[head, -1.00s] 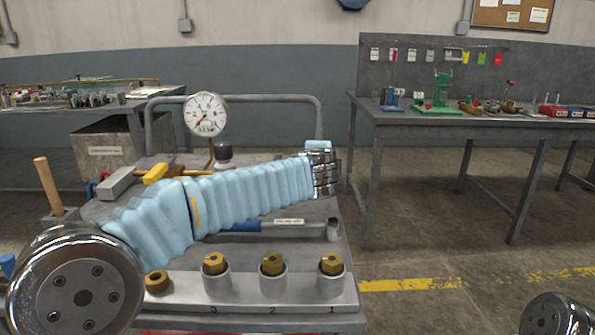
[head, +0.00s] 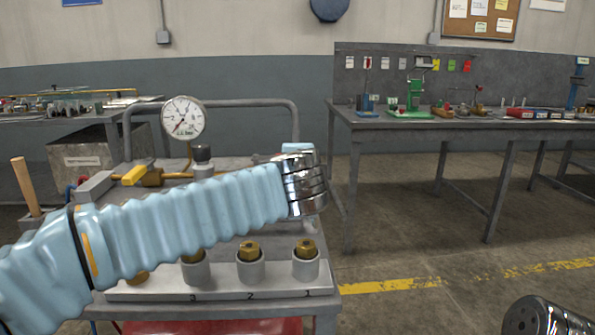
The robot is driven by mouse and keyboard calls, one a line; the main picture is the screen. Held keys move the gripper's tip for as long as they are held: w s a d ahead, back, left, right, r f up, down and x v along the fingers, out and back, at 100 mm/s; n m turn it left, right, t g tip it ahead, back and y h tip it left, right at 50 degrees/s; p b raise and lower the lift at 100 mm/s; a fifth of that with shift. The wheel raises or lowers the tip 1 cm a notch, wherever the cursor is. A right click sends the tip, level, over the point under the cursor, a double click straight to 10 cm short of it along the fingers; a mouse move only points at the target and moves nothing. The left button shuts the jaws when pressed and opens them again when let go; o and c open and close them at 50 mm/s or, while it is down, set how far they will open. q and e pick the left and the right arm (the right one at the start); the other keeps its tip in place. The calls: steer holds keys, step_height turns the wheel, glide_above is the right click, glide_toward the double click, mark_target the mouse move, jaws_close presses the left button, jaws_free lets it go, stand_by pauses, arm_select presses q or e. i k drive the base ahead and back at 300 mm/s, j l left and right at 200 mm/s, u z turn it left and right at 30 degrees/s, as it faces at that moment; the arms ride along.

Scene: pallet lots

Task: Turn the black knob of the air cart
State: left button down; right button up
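The black knob (head: 202,153) stands upright on the air cart's top, just right of the brass pipework and below the round white gauge (head: 184,118). The air cart (head: 128,272) is grey, with a tubular rail at its back. My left arm, in a light blue sleeve, crosses in front of the cart. Its chrome wrist (head: 304,184) is to the right of the knob and apart from it in the picture. The fingers of my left gripper are hidden behind the wrist, so their opening does not show. A chrome part of my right arm shows at the lower right; its gripper is out of view.
Brass-topped sockets (head: 306,262) stand in a numbered rack at the cart's front. A wooden handle (head: 26,185) rises at the left. A workbench (head: 428,125) stands behind right, with open floor before it.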

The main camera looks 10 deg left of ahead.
mark_target(201, 151)
steer(key=k+l, duration=0.15)
steer(key=l, duration=0.15)
steer(key=k+l, duration=0.1)
steer(key=l, duration=0.25)
steer(key=k+l, duration=0.15)
steer(key=l, duration=0.15)
steer(key=k+l, duration=0.15)
steer(key=l, duration=0.15)
